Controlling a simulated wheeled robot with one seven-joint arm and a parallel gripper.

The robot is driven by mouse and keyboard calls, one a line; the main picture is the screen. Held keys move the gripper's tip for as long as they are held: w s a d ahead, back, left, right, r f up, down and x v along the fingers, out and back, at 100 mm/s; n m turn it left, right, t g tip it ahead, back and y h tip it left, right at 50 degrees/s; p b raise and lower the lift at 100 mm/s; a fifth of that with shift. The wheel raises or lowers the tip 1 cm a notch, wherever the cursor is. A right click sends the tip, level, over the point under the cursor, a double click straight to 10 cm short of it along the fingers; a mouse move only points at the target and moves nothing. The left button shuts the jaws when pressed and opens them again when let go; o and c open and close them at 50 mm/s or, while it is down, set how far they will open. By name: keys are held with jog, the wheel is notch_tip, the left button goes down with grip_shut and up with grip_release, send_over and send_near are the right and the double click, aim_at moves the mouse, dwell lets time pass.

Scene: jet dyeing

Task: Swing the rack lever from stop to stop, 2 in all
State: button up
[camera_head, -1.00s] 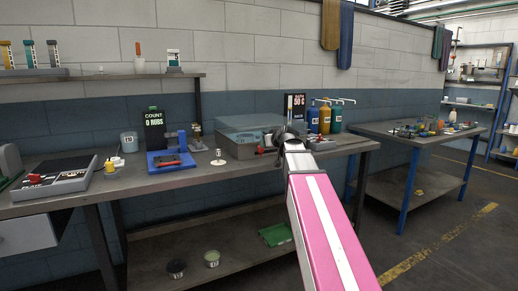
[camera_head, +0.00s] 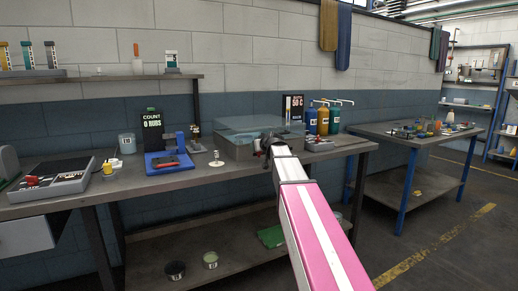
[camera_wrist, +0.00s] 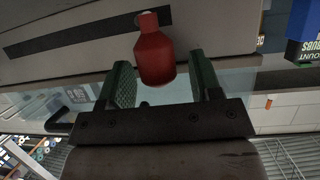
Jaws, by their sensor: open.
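The rack lever's red knob (camera_wrist: 154,50) shows in the wrist view, between the two green-padded fingers of my gripper (camera_wrist: 159,62). The fingers are apart, with a visible gap on each side of the knob. The lever's pivot and rod are hidden. In the head view, my gripper (camera_head: 266,141) is at the front right of the clear-topped grey bath (camera_head: 237,147) on the bench. It covers most of the lever there, so I cannot tell which stop the lever is at.
The bench (camera_head: 190,178) also holds a blue device (camera_head: 158,163), a black count display (camera_head: 152,130) reading 0 rubs and a grey control box (camera_head: 55,180). Blue and yellow pump bottles (camera_head: 322,119) stand right of the bath. A second table (camera_head: 415,138) is at the right.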

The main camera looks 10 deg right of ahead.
grip_shut()
jog(key=shift+d, duration=0.15)
jog(key=shift+d+n+y, duration=0.3)
jog(key=shift+d, duration=0.5)
jog(key=w+d+n+g+y, duration=0.1)
jog(key=d, duration=0.3)
jog(key=w+d+n+g+y, duration=0.1)
jog(key=d+n+y, duration=0.1)
jog(key=d, duration=0.2)
jog(key=d+n+g+y, duration=0.1)
jog(key=d+n+y, duration=0.1)
jog(key=d, duration=0.2)
jog(key=shift+w+d+g, duration=0.15)
jog(key=shift+w+g, duration=0.15)
jog(key=shift+w, duration=0.1)
jog(key=shift+w+d+n+g+y, duration=0.45)
jog(key=shift+d+n, duration=0.1)
jog(key=shift+d, duration=0.2)
jog(key=shift+w+d+n+g+y, duration=0.35)
jog(key=shift+d+n+g, duration=0.15)
jog(key=shift+d, duration=0.25)
